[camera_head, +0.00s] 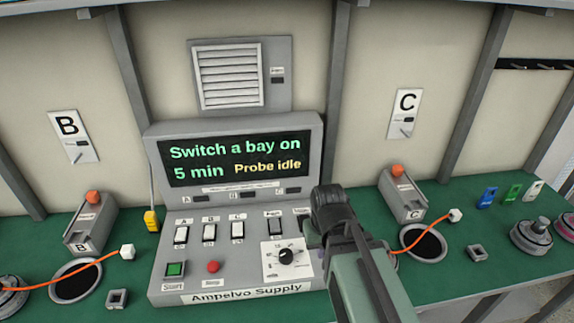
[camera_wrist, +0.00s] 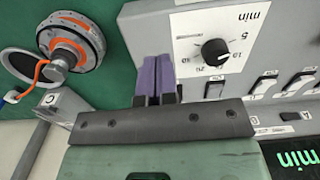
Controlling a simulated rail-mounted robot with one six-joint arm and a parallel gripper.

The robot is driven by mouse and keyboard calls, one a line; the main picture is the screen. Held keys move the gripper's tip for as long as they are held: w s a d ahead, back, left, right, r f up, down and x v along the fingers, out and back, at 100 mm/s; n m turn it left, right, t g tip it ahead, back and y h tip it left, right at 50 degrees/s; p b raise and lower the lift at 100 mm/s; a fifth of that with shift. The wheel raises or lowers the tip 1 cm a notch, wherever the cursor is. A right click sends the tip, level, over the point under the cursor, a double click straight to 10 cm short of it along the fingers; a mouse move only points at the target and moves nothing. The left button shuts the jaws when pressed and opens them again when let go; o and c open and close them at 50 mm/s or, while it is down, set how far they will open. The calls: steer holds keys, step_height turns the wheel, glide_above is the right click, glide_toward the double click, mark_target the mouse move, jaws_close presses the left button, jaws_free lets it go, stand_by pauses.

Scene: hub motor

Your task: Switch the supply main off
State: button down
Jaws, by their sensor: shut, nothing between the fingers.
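The grey supply console (camera_head: 240,297), marked "Ampelvo Supply", stands in the middle of the head view. It has a row of white rocker switches. Three are marked A (camera_head: 181,235), B (camera_head: 209,232) and C (camera_head: 237,230). Two more stand to the right, one (camera_head: 274,227) clear and the rightmost (camera_head: 303,217) partly covered by my arm; their labels are too small to read. My gripper (camera_wrist: 155,78) is shut and empty, its purple fingers beside the dial (camera_wrist: 215,52) and over the console's edge. Rockers (camera_wrist: 265,84) show right of the dial.
The screen (camera_head: 235,160) reads "Switch a bay on", "5 min" and "Probe idle". A green Start button (camera_head: 174,270) and a red button (camera_head: 213,267) sit low on the console. Bay boxes B (camera_head: 90,225) and C (camera_head: 402,195), with orange cables, flank it.

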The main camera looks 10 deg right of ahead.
steer(key=w+r+p, duration=0.3)
steer(key=w+r, duration=0.1)
steer(key=w, duration=0.1)
step_height(320, 180, up, 2)
steer(key=n+t+p, duration=0.1)
steer(key=n+t, duration=0.1)
steer(key=n, duration=1.6)
glide_above(305, 217)
steer(key=s, duration=0.2)
steer(key=shift+s+r, duration=0.1)
steer(key=shift+s, duration=0.05)
steer(key=f+b, duration=0.4)
steer(key=w+f+b, duration=0.1)
steer(key=f+b, duration=0.4)
steer(key=w+f+b, duration=0.1)
steer(key=f+b, duration=0.3)
steer(key=f, duration=0.1)
steer(key=shift+b, duration=0.3)
steer(key=shift+r, duration=0.1)
